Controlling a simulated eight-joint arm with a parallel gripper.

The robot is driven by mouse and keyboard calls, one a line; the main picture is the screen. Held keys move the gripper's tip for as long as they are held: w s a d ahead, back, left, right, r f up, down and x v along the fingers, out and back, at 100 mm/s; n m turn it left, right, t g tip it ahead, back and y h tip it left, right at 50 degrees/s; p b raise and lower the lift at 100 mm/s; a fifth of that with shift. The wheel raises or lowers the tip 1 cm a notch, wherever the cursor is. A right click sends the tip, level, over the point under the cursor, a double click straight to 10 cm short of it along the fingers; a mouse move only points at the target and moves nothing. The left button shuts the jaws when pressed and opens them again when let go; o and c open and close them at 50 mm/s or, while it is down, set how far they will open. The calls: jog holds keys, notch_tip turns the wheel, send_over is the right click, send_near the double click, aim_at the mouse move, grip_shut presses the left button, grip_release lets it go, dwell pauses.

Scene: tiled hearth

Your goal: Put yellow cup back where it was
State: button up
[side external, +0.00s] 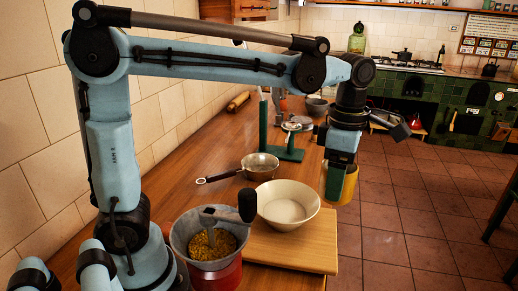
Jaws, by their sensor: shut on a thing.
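The yellow cup (350,186) is at the end of my arm, near the right edge of the wooden counter. My gripper (338,178) points down and is shut on the yellow cup. The cup looks upright. It appears just beyond and to the right of a cream bowl (288,206). I cannot tell whether the cup touches the counter or hangs past its edge.
The cream bowl stands on a wooden board (290,250). A metal pan (260,165) and a green stand (287,150) are behind it. A grinder with yellow grains (207,245) is at the front. The tiled floor (400,215) lies right of the counter.

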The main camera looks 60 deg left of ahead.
jog(key=s+a+f+m, duration=0.1)
jog(key=s+a+f, duration=0.3)
jog(key=a, duration=0.6)
jog(key=s+a+f, duration=0.4)
jog(key=s+a, duration=0.2)
jog(key=a, duration=0.4)
jog(key=s+a+f+m, duration=0.1)
jog(key=s+a+f, duration=0.3)
jog(key=a, duration=0.6)
jog(key=shift+s+m, duration=0.3)
jog(key=shift+s, duration=0.45)
jog(key=shift+s+a+f, duration=0.15)
jog(key=shift+a+f, duration=0.2)
jog(key=shift+a, duration=0.05)
jog(key=shift+f, duration=1.95)
jog(key=shift+f, duration=0.1)
jog(key=o, duration=1.2)
